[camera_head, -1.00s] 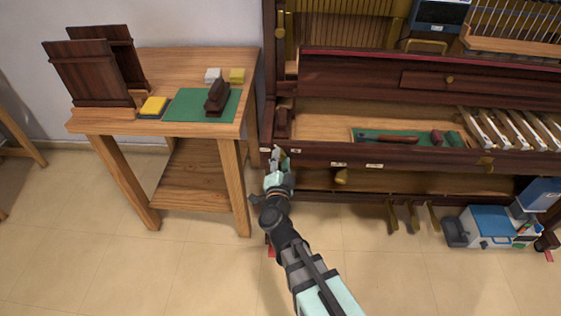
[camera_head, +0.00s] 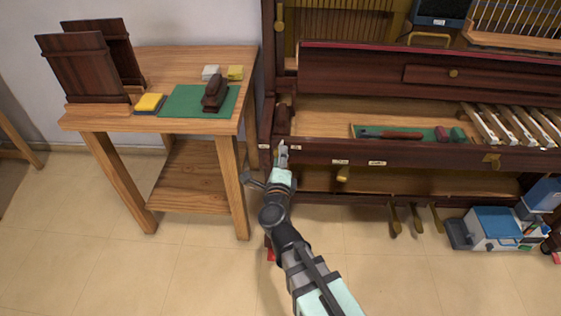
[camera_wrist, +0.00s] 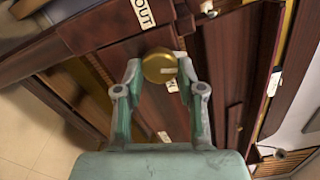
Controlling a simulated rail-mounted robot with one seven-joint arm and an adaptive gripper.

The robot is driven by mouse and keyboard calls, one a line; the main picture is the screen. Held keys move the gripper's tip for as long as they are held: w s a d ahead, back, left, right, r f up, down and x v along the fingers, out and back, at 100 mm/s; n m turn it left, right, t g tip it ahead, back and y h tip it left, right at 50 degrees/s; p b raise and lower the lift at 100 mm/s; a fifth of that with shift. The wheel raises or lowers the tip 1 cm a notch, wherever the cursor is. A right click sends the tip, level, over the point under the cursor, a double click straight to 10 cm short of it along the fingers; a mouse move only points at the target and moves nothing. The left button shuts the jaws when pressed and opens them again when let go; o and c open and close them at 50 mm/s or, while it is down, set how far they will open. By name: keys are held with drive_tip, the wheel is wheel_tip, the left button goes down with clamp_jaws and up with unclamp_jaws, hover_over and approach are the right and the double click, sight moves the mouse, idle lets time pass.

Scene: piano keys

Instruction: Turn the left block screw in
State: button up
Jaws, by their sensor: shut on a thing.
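The left block screw is a round brass knob (camera_wrist: 158,68) with a pale line on its face, in the wrist view. My gripper (camera_wrist: 158,75) has one finger on each side of the knob and is shut on it. In the head view my gripper (camera_head: 281,154) is at the front left edge of the piano, below the dark left block (camera_head: 283,119). The screw is hidden there by my gripper. A white label reading OUT (camera_wrist: 143,13) is beside the knob in the wrist view.
A wooden table (camera_head: 190,138) stands left of the piano, with a green mat (camera_head: 183,102) and a dark wooden piece (camera_head: 214,93) on it. Tools lie on a green tray (camera_head: 455,134) inside the piano. A blue and white case (camera_head: 492,227) sits on the floor at right.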

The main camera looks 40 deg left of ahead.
drive_tip(key=shift+a+f+m+b, duration=0.15)
drive_tip(key=shift+m+b, duration=1.95)
drive_tip(key=shift+m, duration=1.55)
drive_tip(key=shift+a+r+m+b, duration=0.1)
drive_tip(key=shift+m+b, duration=2)
drive_tip(key=shift+m, duration=1.55)
drive_tip(key=o, duration=1.1)
wheel_tip(320, 180, up, 10)
drive_tip(key=shift+f, duration=0.1)
